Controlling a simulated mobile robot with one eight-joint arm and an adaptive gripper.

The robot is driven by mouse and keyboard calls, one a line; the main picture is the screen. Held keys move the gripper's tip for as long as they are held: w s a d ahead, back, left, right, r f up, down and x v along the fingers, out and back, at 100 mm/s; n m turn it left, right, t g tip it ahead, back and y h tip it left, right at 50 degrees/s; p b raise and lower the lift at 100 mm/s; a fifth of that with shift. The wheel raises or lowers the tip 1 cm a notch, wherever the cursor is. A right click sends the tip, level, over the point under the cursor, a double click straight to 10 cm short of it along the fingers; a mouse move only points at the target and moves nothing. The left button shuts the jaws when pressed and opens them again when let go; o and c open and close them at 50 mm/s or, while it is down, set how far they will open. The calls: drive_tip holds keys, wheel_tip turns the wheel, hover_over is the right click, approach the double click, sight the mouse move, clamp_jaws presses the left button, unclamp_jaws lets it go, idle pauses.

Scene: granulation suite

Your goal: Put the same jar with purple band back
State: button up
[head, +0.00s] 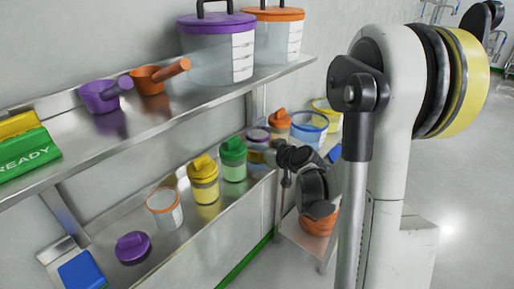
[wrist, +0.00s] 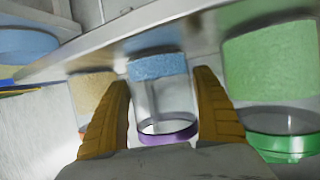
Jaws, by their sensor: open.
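The jar with the purple band (head: 258,134) stands on the lower shelf, partly hidden by my gripper (head: 270,154) in the head view. In the wrist view, which looks upside down, the clear jar (wrist: 158,98) shows blue contents and a purple band around its rim end. My gripper (wrist: 162,78) is open there, with one yellow-brown finger on each side of the jar. A narrow gap seems to show beside the fingers; contact cannot be told.
A green-lidded jar (head: 233,158) stands close beside it, also in the wrist view (wrist: 270,70). The upper shelf (head: 150,125) overhangs the row.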

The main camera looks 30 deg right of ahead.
drive_tip(key=p+v, duration=0.3)
drive_tip(key=v, duration=0.7)
drive_tip(key=s+a+r+g+y, duration=0.1)
drive_tip(key=s+a+g, duration=0.15)
drive_tip(key=a, duration=0.45)
drive_tip(key=s+a+r+g, duration=0.2)
drive_tip(key=s+a, duration=0.2)
drive_tip(key=a, duration=0.4)
drive_tip(key=s+a+r+g+h, duration=0.1)
drive_tip(key=s+a+g, duration=0.1)
drive_tip(key=s, duration=0.8)
drive_tip(key=shift+s+a+r, duration=0.25)
drive_tip(key=shift+s+a, duration=0.15)
drive_tip(key=shift+a, duration=0.5)
